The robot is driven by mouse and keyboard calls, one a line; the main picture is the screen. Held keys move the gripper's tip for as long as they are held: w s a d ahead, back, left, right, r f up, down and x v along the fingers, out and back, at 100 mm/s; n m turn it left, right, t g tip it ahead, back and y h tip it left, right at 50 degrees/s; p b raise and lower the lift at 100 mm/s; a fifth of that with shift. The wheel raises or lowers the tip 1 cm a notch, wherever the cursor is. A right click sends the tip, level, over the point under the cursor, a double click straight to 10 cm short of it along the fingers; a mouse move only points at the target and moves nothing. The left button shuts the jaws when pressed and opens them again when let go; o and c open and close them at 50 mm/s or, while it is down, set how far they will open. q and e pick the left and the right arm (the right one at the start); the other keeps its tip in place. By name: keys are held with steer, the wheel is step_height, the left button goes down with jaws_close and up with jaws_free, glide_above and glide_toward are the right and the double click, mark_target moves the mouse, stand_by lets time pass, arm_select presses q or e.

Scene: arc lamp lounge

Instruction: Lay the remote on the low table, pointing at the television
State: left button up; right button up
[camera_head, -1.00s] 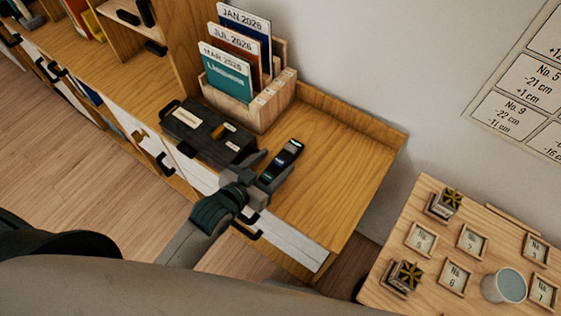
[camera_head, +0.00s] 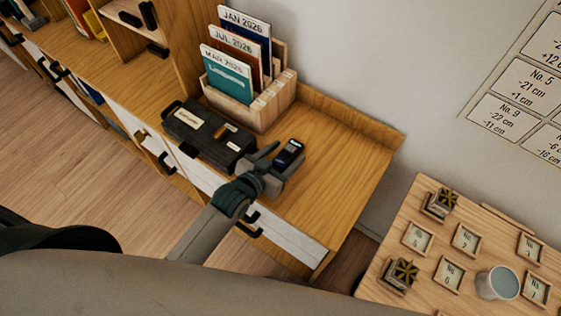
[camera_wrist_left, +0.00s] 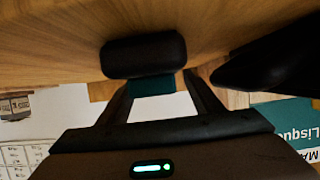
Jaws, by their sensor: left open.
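A dark remote (camera_head: 289,153) lies on the wooden cabinet top (camera_head: 340,160), beside a black case. My left gripper (camera_head: 280,166) is open at the remote, with its fingers on either side of the remote's near part and hiding that part. In the left wrist view, a dark rounded end, apparently the remote (camera_wrist_left: 143,53), shows just beyond the fingertips of my left gripper (camera_wrist_left: 158,80). I cannot tell whether the fingers touch it. My right gripper is not in view. I see no television, and I cannot make out which table is the low one.
The black case (camera_head: 208,135) sits close to the left of the gripper. Behind it stands a wooden file holder (camera_head: 265,103) with dated folders. A raised rim backs the cabinet top. At right, a wooden table (camera_head: 408,205) holds small frames and a cup (camera_head: 498,283).

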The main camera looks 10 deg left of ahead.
mark_target(287, 159)
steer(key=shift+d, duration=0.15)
arm_select(q)
steer(key=c, duration=1.3)
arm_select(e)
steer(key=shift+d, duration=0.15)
arm_select(q)
steer(key=shift+r, duration=0.15)
steer(key=shift+c, duration=0.2)
